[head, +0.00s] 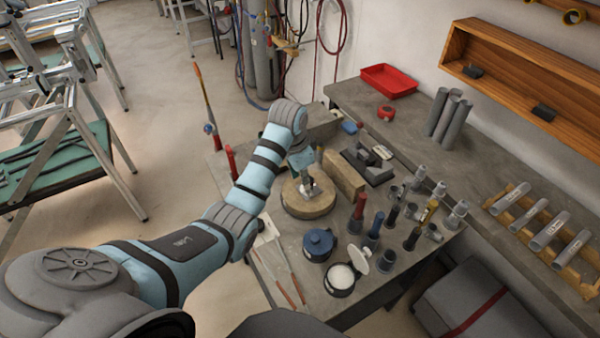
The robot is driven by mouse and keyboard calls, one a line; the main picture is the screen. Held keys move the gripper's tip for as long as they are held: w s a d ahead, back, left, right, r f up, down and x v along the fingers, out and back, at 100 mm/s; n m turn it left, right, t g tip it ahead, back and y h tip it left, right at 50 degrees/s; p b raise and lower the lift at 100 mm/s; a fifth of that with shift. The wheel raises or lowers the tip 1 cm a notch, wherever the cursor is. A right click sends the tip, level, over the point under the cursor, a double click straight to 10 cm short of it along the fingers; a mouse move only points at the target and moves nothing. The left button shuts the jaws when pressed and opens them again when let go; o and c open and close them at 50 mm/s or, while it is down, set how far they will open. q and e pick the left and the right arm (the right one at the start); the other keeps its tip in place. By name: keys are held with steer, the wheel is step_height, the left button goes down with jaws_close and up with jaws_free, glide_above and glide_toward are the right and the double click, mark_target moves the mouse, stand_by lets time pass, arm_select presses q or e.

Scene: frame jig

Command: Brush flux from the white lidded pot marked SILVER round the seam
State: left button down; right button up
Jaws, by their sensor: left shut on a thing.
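My left gripper (305,180) is shut, low over a round wooden block (300,207) on the bench. What it holds is mostly hidden by the gripper and too small to make out; a thin greenish handle shows beside it. A small grey metal piece is at the jaws, and I cannot see its seam. An open dark pot with white contents (342,276) stands at the bench front, its white lid (360,258) tilted up. A blue lidded pot (318,243) stands just left of it. No SILVER marking is readable. My right gripper is out of view.
Several upright tools (374,228) in holders crowd the bench (285,240) right of the pots. A wooden block (343,175) and dark blocks stand behind the round block. Thin rods (285,278) lie at the front left. A red tray (388,81) sits on the back counter.

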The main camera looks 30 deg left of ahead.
arm_select(q)
steer(key=shift+w+d+r, duration=0.1)
steer(key=shift+w+d, duration=0.35)
steer(key=shift+w, duration=0.25)
steer(key=shift+w+d, duration=0.3)
steer(key=shift+w, duration=0.3)
steer(key=shift+s+a, duration=0.3)
steer(key=shift+s, duration=0.4)
steer(key=shift+w+d, duration=0.1)
steer(key=shift+w, duration=0.1)
steer(key=shift+s+a, duration=0.35)
steer(key=shift+s, duration=0.1)
steer(key=shift+s+a, duration=0.35)
steer(key=shift+s, duration=0.5)
